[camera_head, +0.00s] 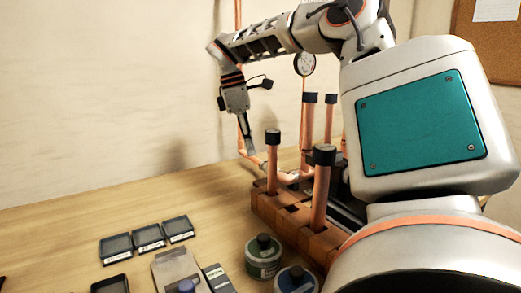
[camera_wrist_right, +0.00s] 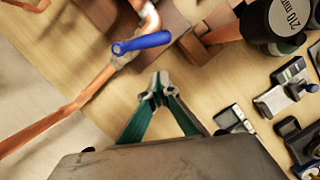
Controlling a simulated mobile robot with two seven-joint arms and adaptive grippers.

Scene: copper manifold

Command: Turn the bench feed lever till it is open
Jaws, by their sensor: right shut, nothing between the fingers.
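The bench feed lever (camera_wrist_right: 145,43) is a blue handle on a valve on the copper pipe (camera_wrist_right: 75,108) in the right wrist view. It points right from its pivot, at a slant to the pipe. My right gripper (camera_wrist_right: 158,88) is shut and empty, with its fingertips below the lever in that view and apart from it. In the head view my right gripper (camera_head: 248,148) points down beside the copper pipe near the wall; I cannot make out the blue lever there. My left gripper is not in view.
Copper posts with black caps (camera_head: 324,155) stand in a brown block rack (camera_head: 285,222) right of the gripper. Small black trays (camera_head: 149,236), a green-labelled jar (camera_head: 263,257) and a blue-labelled jar (camera_head: 293,280) are on the bench. A gauge (camera_head: 305,64) is behind.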

